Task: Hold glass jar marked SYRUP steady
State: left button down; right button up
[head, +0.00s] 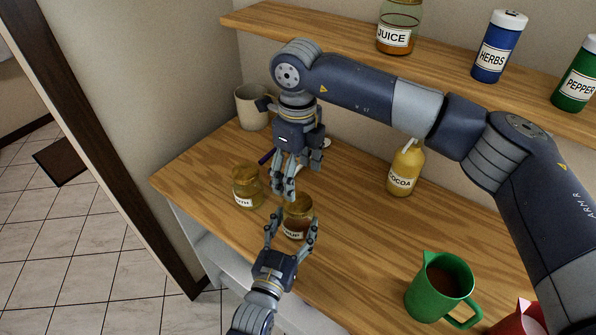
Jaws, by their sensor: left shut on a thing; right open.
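The glass jar marked SYRUP (298,214) stands upright on the wooden counter near its front edge, with brown contents. Only the end of its label shows. My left gripper (291,228) reaches in from below and is shut on the jar, with a finger on each side. My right gripper (284,193) hangs from above, just up and left of the jar's top, with its fingers open. Whether its fingertips touch the jar I cannot tell.
A second glass jar (247,188) stands close on the left, its label partly readable. A beige mug (252,107) is behind. A yellow COCOA bottle (404,170) and a green jug (437,287) stand to the right. A shelf (343,40) with containers runs above.

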aim_at(298, 202)
jog(key=m, duration=2.7)
jog(key=shift+f+m, duration=0.3)
notch_tip(298, 202, down, 7)
jog(key=shift+f, duration=0.2)
jog(key=c, duration=1.1)
